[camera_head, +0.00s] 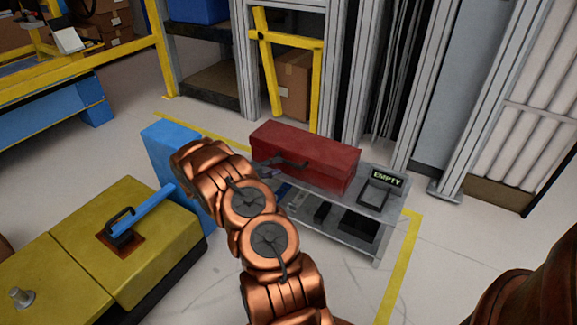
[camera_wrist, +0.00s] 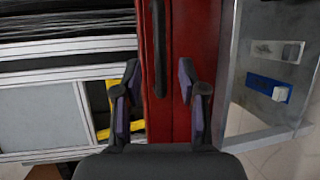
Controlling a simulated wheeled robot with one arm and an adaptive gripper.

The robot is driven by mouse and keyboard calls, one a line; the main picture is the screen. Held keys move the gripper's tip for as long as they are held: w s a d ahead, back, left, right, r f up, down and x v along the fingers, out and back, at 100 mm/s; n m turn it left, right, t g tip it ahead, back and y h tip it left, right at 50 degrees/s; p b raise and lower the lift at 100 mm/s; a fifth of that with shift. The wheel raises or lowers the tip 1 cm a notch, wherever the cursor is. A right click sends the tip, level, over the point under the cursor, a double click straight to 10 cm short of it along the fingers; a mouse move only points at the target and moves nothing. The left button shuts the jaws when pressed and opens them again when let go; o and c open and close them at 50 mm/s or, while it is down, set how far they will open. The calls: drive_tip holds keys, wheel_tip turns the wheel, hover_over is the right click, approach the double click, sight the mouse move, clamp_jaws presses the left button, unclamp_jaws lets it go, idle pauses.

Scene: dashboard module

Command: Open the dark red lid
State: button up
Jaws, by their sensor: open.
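The dark red lid (camera_head: 310,145) belongs to a long red box on a grey stand, and it looks closed. In the wrist view the red surface (camera_wrist: 182,60) runs up the middle, with a long black bar (camera_wrist: 158,45) along it, which looks like a handle. My gripper (camera_wrist: 160,95) is open, with one finger on each side of the red surface near the bar's lower end. I cannot tell whether a finger touches. In the head view my copper arm hides most of the gripper at the box's left end.
The grey stand (camera_head: 375,232) has a lower shelf with dark items and an "EMPTY" sign (camera_head: 387,179) at right. A yellow case (camera_head: 150,250) with a blue-handled part and a blue block (camera_head: 165,145) stand left of my arm.

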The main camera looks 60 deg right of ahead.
sight(287, 163)
drive_tip(key=shift+b+x, duration=0.65)
drive_tip(key=shift+x, duration=2.35)
drive_tip(key=shift+c, duration=0.3)
clamp_jaws()
